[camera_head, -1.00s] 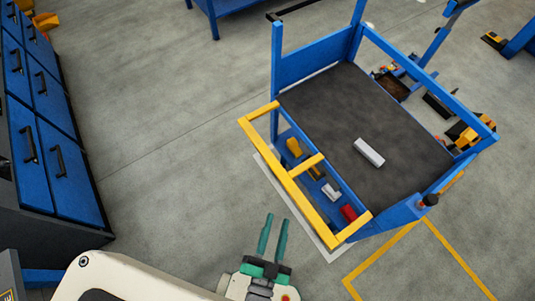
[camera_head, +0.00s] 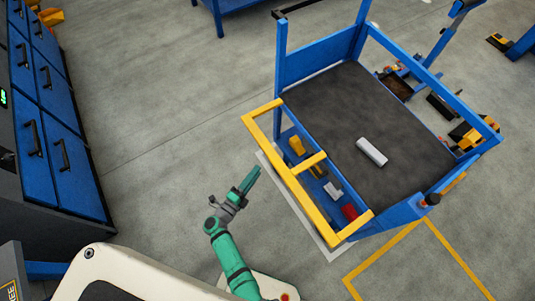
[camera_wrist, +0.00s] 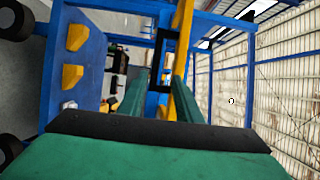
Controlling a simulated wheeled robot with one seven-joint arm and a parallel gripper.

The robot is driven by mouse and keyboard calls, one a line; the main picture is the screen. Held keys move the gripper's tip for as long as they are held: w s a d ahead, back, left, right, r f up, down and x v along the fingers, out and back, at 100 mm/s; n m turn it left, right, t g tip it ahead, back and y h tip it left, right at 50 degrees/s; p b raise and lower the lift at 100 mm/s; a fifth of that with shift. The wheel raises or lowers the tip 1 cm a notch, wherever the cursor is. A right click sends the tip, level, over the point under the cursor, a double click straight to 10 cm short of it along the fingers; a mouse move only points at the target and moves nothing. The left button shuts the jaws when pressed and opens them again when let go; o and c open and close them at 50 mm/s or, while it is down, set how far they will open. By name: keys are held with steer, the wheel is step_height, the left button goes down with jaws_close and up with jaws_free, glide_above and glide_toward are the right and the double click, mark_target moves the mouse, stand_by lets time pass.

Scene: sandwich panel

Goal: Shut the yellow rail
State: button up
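The yellow rail (camera_head: 298,187) is a frame with a long outer bar and short crosspieces. It sticks out from the near left side of the blue cart (camera_head: 318,58), away from the dark top. My gripper (camera_head: 251,180) is to the left of the rail's long bar, with its fingers pointing up and right, apparently apart from it. In the wrist view my gripper (camera_wrist: 160,95) has its two green fingers spread with nothing held. The yellow rail (camera_wrist: 182,18) shows there ahead, partly hidden behind a finger and a dark frame.
A light block (camera_head: 371,152) lies on the cart's dark top. Several small yellow, white and red items sit on the blue shelf below the rail. Blue drawers (camera_head: 60,140) stand at the left. The grey floor between is clear.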

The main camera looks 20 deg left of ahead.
mark_target(267, 154)
steer(key=shift+m, duration=0.3)
steer(key=x, duration=0.7)
steer(key=a+f+x, duration=0.1)
steer(key=x, duration=0.2)
steer(key=shift+w, duration=0.4)
steer(key=shift+w+d, duration=0.2)
steer(key=shift+w, duration=0.05)
steer(key=shift+c, duration=0.7)
steer(key=shift+a+r, duration=0.1)
steer(key=shift+a, duration=0.05)
jaws_close()
